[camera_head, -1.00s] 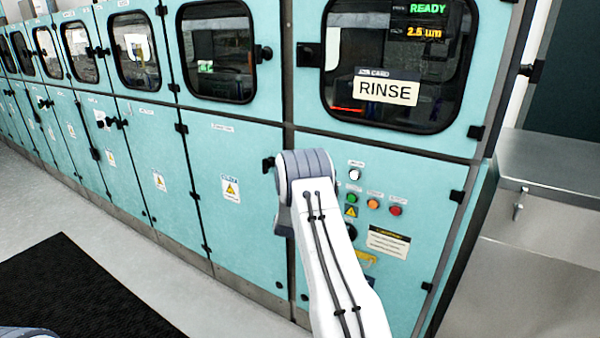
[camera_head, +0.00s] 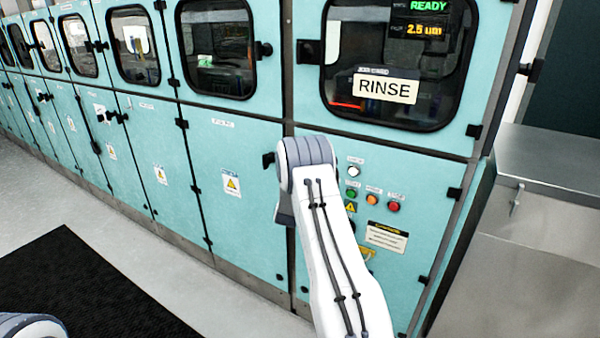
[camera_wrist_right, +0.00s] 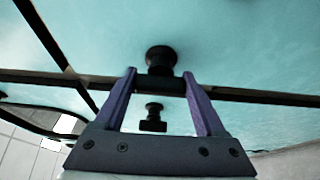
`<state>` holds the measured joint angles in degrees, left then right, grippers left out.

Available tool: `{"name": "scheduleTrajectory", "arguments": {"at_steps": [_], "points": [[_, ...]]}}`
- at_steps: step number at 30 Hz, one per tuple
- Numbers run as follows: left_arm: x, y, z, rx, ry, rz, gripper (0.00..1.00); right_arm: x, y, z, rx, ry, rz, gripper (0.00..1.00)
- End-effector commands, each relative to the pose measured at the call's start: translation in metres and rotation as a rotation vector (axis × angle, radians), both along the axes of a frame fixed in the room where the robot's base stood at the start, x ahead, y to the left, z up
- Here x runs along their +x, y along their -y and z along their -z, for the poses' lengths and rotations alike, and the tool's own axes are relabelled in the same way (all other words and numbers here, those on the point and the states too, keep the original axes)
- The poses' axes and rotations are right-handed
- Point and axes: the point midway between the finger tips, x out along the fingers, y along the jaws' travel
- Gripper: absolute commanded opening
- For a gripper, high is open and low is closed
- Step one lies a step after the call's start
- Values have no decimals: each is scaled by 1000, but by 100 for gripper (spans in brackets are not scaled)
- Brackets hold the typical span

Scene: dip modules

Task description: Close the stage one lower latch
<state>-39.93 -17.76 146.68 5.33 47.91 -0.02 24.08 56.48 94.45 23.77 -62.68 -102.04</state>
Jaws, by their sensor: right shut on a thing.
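A black latch (camera_head: 268,160) shows at the top right edge of a lower teal door (camera_head: 235,225), just left of my right arm's grey joint. In the right wrist view, a black latch knob (camera_wrist_right: 161,58) with a round base stands on the teal panel. My right gripper (camera_wrist_right: 160,80) has its two purple fingers on either side of this latch's black bar, shut on it. In the head view my own arm hides the right gripper. My left gripper is out of view; only a piece of my left arm shows at the bottom left.
A second black latch (camera_wrist_right: 153,115) shows between the fingers, farther off. The RINSE sign (camera_head: 386,88) is on the upper right window. Coloured buttons (camera_head: 372,200) sit right of my arm. A metal counter (camera_head: 545,165) stands at the right; a black mat (camera_head: 90,290) lies on the floor.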

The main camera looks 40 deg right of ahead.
Motion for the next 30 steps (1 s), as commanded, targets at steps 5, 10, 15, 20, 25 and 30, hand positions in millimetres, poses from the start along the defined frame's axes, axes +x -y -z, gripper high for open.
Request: {"name": "scheduleTrajectory", "arguments": {"at_steps": [5, 10, 15, 20, 25, 30], "points": [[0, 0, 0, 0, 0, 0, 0, 1, -1, 0, -2, -4, -4, 100], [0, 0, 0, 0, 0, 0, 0, 0, 0, 0, -1, -1, -2, 100], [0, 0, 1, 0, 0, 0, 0, -4, -4, 0, -1, -1, -1, 100], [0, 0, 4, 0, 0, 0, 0, -19, -21, 1, 0, -4, -3, 100], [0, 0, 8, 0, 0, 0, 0, -42, -45, 1, -2, -4, -5, 100], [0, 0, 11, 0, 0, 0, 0, -62, -64, 1, -1, -4, -5, 100]]}}
